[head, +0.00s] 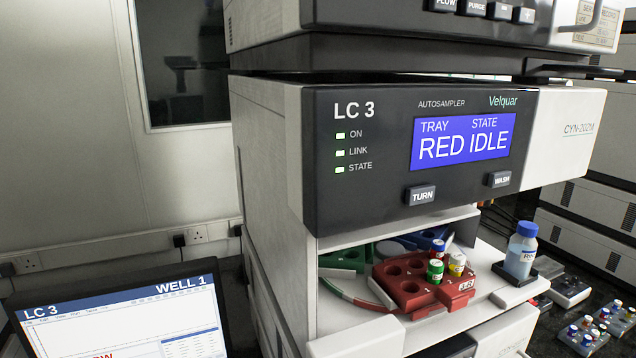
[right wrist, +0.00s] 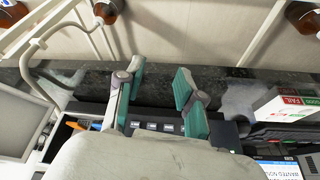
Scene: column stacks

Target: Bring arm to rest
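My right gripper (right wrist: 160,80) shows in the right wrist view, its two green-padded fingers spread apart with nothing between them. Beyond the fingertips are a dark speckled bench edge and a pale wall. Neither gripper nor arm shows in the head view. My left gripper is not in view. The head view faces the LC 3 autosampler (head: 345,160), whose blue display reads "TRAY RED, STATE IDLE". In its open bay a red tray block (head: 408,291) holds a few capped vials, with a green block (head: 345,258) behind it.
A blue-capped bottle (head: 521,252) stands right of the bay. Vial racks (head: 583,336) sit at lower right. A monitor (head: 120,320) is at lower left. In the right wrist view, a white box (right wrist: 285,105) lies right of the gripper and brown bottles (right wrist: 303,14) are at the top.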

